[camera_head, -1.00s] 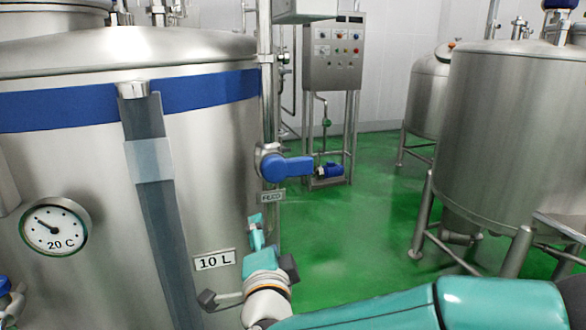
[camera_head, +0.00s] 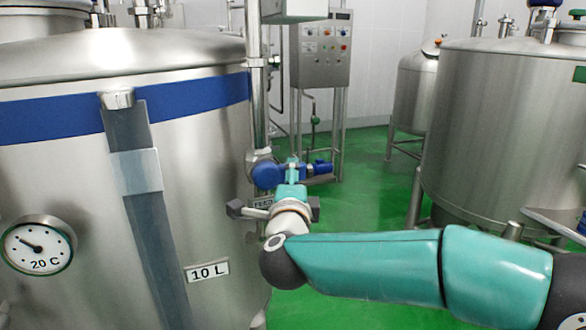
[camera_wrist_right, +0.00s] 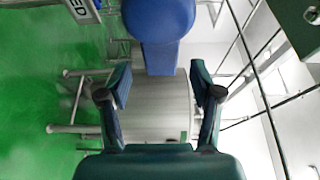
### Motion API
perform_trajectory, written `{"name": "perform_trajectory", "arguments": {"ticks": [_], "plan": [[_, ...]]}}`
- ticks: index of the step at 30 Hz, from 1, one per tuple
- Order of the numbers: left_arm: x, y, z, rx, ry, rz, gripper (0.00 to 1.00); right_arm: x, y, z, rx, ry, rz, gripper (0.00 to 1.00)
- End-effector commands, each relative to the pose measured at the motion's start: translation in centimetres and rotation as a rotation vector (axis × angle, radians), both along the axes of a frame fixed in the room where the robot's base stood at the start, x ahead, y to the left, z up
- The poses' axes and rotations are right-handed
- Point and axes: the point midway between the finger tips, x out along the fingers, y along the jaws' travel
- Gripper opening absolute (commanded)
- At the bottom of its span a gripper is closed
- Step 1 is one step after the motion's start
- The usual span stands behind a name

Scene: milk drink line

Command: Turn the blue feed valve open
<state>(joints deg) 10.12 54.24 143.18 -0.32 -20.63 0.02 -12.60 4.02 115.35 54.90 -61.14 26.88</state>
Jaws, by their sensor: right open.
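The blue feed valve (camera_head: 268,174) is on the right side of the large steel tank, above the FEED plate (camera_head: 262,203). Its handle points right, level, and is partly hidden behind my right gripper (camera_head: 292,168) in the head view. In the right wrist view the blue valve (camera_wrist_right: 160,22) is at the top centre. Its handle reaches down so that its end lies between the fingertips of my right gripper (camera_wrist_right: 160,72). The fingers are spread, with a gap on each side of the handle. My left gripper is not in view.
The steel tank (camera_head: 75,170) with a blue band, a dial and a 10 L plate (camera_head: 207,271) fills the left. A control cabinet (camera_head: 322,52) stands behind the valve. Another tank (camera_head: 500,130) is at the right, with green floor between.

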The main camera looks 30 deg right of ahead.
Motion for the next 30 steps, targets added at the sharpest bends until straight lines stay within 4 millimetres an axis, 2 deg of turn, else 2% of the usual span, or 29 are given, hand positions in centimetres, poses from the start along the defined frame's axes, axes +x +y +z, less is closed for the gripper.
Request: {"name": "perform_trajectory", "arguments": {"ticks": [3, 9, 20, 30], "plan": [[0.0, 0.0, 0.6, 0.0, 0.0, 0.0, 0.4, 1.7, -1.3, 0.0, 0.0, 0.003, -0.003, 0.65], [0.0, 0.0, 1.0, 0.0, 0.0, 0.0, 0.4, 3.4, -2.4, 0.0, 0.001, 0.001, 0.001, 0.65], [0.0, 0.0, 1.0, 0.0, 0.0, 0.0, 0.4, 3.7, -2.7, 0.0, 0.0, 0.0, 0.0, 0.65], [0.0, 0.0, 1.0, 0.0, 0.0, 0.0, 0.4, 3.6, -2.7, -0.1, 0.0, 0.001, 0.0, 0.1]]}}
